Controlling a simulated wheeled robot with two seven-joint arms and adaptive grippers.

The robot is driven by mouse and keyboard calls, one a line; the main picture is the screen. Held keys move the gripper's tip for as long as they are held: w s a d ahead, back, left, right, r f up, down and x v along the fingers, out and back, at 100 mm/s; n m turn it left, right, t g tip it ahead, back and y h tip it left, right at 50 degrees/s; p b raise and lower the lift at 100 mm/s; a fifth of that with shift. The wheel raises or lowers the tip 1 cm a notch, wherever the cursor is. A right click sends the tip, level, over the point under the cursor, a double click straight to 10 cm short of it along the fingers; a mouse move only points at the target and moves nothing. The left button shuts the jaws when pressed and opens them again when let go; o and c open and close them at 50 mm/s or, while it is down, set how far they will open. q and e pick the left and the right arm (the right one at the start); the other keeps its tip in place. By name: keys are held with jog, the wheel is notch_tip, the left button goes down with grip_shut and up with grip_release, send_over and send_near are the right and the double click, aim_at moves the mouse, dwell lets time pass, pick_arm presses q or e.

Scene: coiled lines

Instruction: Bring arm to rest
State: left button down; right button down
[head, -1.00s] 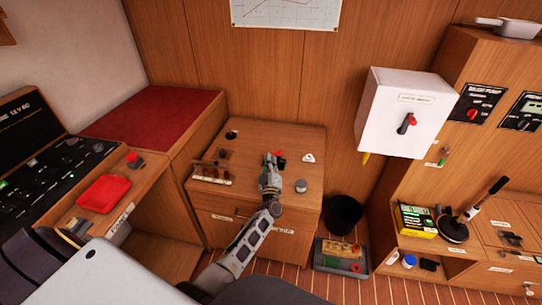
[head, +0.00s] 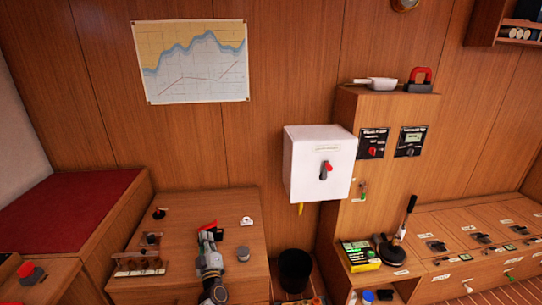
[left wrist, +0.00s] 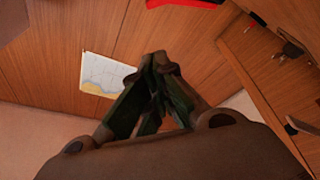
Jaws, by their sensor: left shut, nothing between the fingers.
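My left gripper (head: 207,236) is above the wooden cabinet top (head: 180,208) in the head view, its arm coming up from the bottom edge. In the left wrist view its two dark fingers (left wrist: 160,62) meet at the tips, shut with nothing between them. A small red-topped thing (head: 208,226) shows just beyond the fingertips in the head view; I cannot tell whether they touch it. My right gripper is in neither view.
A grey round piece (head: 243,254) and a small white piece (head: 247,221) sit right of the gripper. A rack of dark pieces (head: 140,264) is to its left. A white switch box (head: 318,165) is on the wall. A black bin (head: 294,271) stands beside the cabinet.

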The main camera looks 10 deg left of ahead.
pick_arm(q)
jog(key=s+d+f+m+g+h, duration=0.3)
jog(key=s+d+m+g+h, duration=0.3)
jog(key=s+d+m+h, duration=0.55)
jog(key=s+a+m+g+y, duration=0.25)
jog(key=s+m+g, duration=0.45)
jog(key=s, duration=1.7)
notch_tip(320, 180, down, 30)
jog(key=s+a+f+n+g, duration=0.1)
jog(key=a+n+g, duration=0.1)
jog(key=g, duration=0.1)
jog(key=s+a+f, duration=0.4)
jog(key=s+f, duration=0.5)
jog(key=s, duration=0.1)
jog(key=s+a+f+g+y+p, duration=0.1)
jog(key=s+a+f, duration=0.2)
jog(key=s+f, duration=0.7)
jog(key=shift+s+a+f, duration=0.3)
jog(key=shift+s+a, duration=0.1)
jog(key=shift+s, duration=0.2)
